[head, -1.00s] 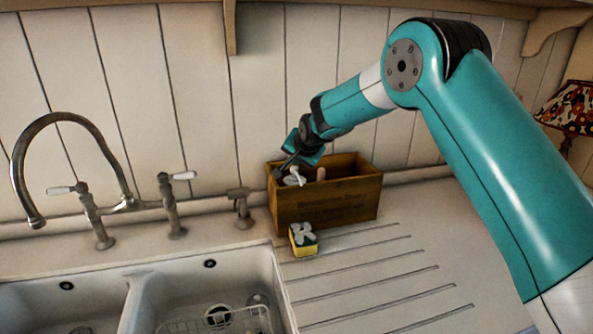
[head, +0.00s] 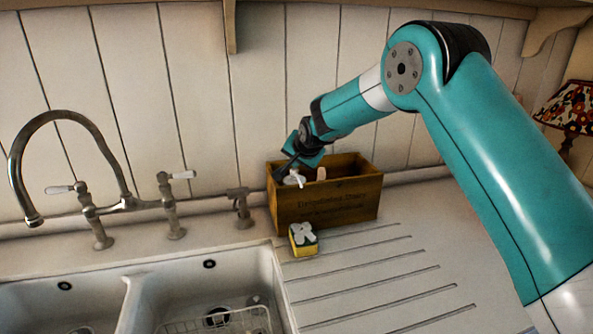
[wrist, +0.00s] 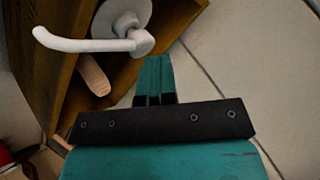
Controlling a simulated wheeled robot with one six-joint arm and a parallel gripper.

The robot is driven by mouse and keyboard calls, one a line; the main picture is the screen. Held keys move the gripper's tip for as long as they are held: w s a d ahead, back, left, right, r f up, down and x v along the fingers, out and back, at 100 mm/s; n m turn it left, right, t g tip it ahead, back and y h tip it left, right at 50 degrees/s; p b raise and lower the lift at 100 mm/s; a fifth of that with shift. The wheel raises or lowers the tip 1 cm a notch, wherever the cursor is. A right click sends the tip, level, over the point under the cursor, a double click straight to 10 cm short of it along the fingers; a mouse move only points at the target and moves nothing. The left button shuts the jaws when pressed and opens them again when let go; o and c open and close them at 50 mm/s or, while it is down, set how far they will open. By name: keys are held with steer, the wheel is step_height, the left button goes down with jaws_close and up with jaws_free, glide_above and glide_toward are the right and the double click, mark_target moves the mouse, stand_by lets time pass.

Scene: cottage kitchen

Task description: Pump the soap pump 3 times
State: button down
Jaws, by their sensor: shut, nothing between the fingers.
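The soap pump (head: 294,180) is white and stands inside the left end of a wooden box (head: 335,205) on the counter. Its body is hidden by the box wall. In the wrist view, the pump's round head (wrist: 142,42) and long curved spout (wrist: 80,42) show, with the wide collar behind. My gripper (head: 281,173) is over the left end of the box, right at the pump. In the wrist view, the teal fingers of my gripper (wrist: 154,62) are together and empty, their tips beside the pump head. I cannot tell whether they touch it.
A wooden handle (wrist: 95,76) stands in the box near the pump. A metal tap (head: 75,180) and double sink (head: 140,285) are left. The ribbed drainboard (head: 385,275) is clear.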

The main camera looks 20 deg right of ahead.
mark_target(297, 169)
steer(key=shift+r, duration=0.5)
steer(key=shift+r+p, duration=1.9)
steer(key=shift+r, duration=1.05)
